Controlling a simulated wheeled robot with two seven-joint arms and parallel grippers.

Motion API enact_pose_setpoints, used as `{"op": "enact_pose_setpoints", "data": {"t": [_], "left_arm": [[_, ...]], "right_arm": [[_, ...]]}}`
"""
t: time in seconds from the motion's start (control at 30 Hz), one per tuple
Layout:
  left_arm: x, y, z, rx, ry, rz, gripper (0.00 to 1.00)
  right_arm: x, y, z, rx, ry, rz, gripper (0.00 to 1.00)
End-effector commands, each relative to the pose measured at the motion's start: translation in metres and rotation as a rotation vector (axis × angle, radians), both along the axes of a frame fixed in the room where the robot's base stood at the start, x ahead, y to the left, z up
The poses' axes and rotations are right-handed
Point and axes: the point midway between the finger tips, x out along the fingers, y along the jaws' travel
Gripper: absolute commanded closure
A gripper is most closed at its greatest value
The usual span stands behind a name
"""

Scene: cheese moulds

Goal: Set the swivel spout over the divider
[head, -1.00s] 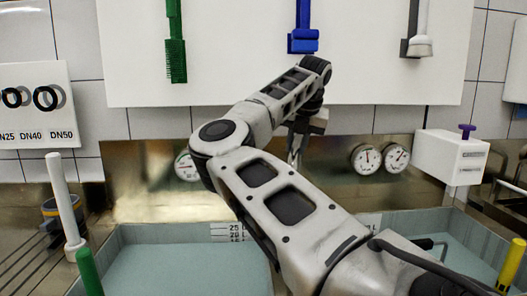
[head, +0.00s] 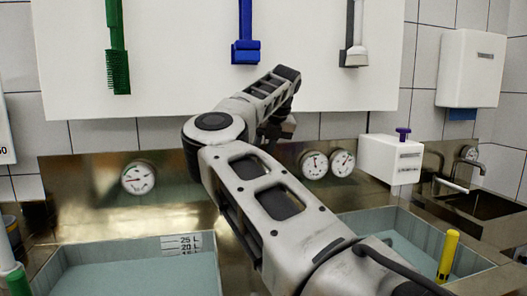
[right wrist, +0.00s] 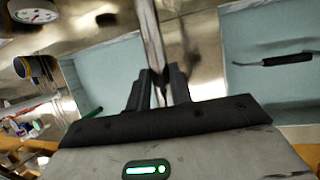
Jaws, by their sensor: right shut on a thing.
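The swivel spout (right wrist: 150,35) is a shiny metal tube in the right wrist view. My right gripper (right wrist: 158,92) is shut on it, with the tube running up between the dark fingers. A metal strip (right wrist: 205,65), apparently the divider, lies between the two pale blue basins, and the gripper appears over it. In the head view my right arm hides the divider and the spout. My right gripper (head: 283,126) is partly visible there, beyond the arm's far end. My left gripper is in neither current view.
The left vat (head: 130,280) and right vat (head: 400,245) hold pale blue. A yellow-handled tool (head: 448,256) stands at the right vat. Gauges (head: 138,177) sit on the metal back wall, beside a white box (head: 391,160) with a purple knob. Brushes hang above.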

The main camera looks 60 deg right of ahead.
Motion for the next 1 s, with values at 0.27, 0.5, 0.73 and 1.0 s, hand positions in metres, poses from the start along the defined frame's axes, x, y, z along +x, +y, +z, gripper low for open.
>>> {"op": "enact_pose_setpoints", "data": {"t": [0.27, 0.5, 0.73, 1.0], "left_arm": [[-0.005, 0.0, -0.002, 0.0, 0.01, 0.0, 0.62], [-0.005, 0.0, -0.003, 0.0, 0.011, 0.001, 0.62], [-0.005, 0.0, -0.007, -0.001, 0.012, 0.0, 0.62], [-0.001, -0.001, -0.001, -0.004, -0.002, 0.0, 0.62]], "right_arm": [[0.001, 0.0, 0.002, -0.005, -0.006, 0.001, 0.57], [-0.001, 0.001, 0.005, -0.002, -0.005, 0.001, 0.57], [-0.016, 0.007, 0.041, -0.005, -0.01, 0.002, 0.57], [-0.042, 0.017, 0.102, -0.005, -0.009, 0.003, 0.57]]}}
